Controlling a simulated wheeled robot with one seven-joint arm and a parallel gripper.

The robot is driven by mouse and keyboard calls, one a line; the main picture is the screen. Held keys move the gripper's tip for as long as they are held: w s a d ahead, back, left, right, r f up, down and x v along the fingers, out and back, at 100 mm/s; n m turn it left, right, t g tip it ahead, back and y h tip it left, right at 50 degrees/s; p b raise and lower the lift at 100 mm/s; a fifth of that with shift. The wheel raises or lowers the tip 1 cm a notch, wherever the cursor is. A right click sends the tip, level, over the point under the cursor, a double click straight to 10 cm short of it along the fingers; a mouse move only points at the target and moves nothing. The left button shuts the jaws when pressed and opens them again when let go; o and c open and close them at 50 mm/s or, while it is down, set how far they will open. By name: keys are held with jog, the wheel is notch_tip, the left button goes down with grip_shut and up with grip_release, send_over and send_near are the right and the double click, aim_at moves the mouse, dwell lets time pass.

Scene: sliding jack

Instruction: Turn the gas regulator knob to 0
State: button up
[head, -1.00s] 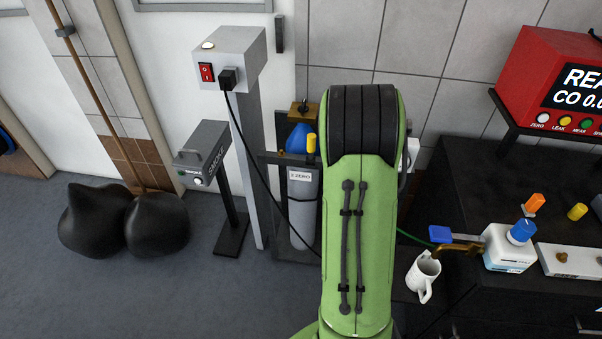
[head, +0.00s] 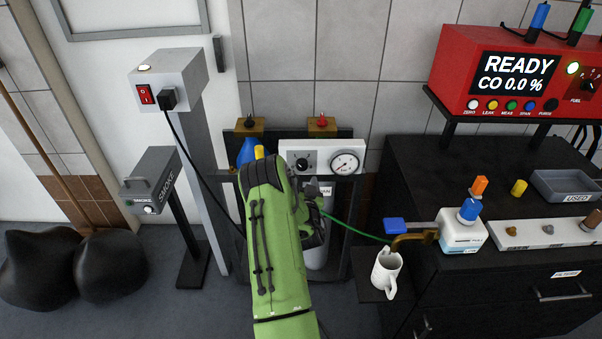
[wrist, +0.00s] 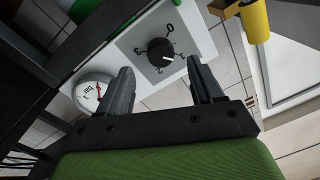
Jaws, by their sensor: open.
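The gas regulator is a white panel with a black knob (head: 302,165) and a round gauge (head: 345,163), behind my arm in the head view. In the wrist view the knob (wrist: 160,52) sits on a grey dial square, with numbers around it and 0 above it. Its white mark points to the lower right, away from 0. The gauge (wrist: 92,92) is at the left there. My gripper (wrist: 160,68) is open and empty. Its fingertips are on either side of the knob in the picture, with the knob beyond them; they appear apart from it.
A grey cylinder (head: 316,252) stands in a dark rack below the panel, partly hidden by my arm. A green hose (head: 352,229) runs right to a dark cabinet with a red analyser (head: 498,75). A white mug (head: 385,273) and a grey post (head: 195,150) flank the rack.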

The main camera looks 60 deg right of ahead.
aim_at(302, 168)
jog(key=x, duration=0.5)
jog(key=shift+c, duration=0.5)
jog(key=c, duration=1)
